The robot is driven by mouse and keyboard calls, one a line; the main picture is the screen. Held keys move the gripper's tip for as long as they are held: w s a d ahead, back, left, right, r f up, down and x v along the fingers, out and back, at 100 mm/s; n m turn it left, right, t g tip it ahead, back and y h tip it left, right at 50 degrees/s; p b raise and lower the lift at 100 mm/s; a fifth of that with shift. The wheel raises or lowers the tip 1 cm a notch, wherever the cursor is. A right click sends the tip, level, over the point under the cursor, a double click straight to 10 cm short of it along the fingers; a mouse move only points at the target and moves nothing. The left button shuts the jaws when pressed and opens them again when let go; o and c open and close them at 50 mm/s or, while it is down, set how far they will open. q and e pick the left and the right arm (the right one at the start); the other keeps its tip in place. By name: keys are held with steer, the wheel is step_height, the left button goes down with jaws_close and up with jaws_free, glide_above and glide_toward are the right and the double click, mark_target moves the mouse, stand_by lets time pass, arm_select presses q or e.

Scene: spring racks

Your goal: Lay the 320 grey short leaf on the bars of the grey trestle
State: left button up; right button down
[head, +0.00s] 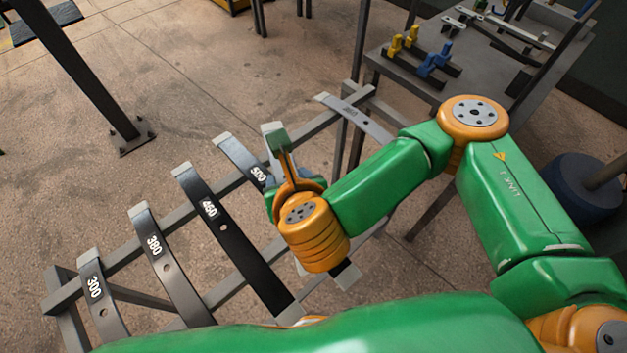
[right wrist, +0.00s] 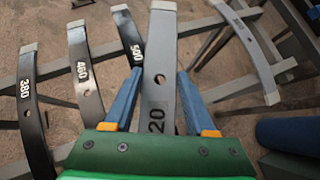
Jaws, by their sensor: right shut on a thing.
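The 320 grey short leaf (right wrist: 160,52) is a grey strip with a pale end and a small hole; only "20" of its number shows. My right gripper (right wrist: 160,78) is shut on it, a blue finger at each side. In the head view the leaf's pale far end (head: 275,138) shows beyond my right gripper (head: 285,166); my wrist hides most of the rest. The leaf lies across the trestle bars (head: 122,256), right of the 500 leaf (head: 240,160). I cannot tell whether it touches them. My left gripper is not in view.
Black leaves marked 300 (head: 94,287), 380 (head: 154,245) and 460 (head: 209,208) lie across the bars to the left. Another grey leaf (head: 358,119) lies at the right end. A grey table (head: 395,72) with blue and yellow parts stands behind right.

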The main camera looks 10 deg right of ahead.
steer(key=w, duration=0.1)
steer(key=w+n+y, duration=0.1)
steer(key=w, duration=0.1)
steer(key=shift+w+f+n+b, duration=0.1)
steer(key=shift+f+n+b, duration=0.1)
steer(key=shift+n+b, duration=0.15)
steer(key=w+d+f+n+g+y+b, duration=0.1)
steer(key=w+d+n+y, duration=0.1)
steer(key=w+d, duration=0.7)
steer(key=shift+w+d+n+g+y+b, duration=0.3)
steer(key=shift+w+d+n+y+b, duration=0.1)
steer(key=shift+w+n, duration=0.3)
step_height(320, 180, down, 10)
steer(key=b, duration=1.1)
steer(key=shift+r, duration=0.25)
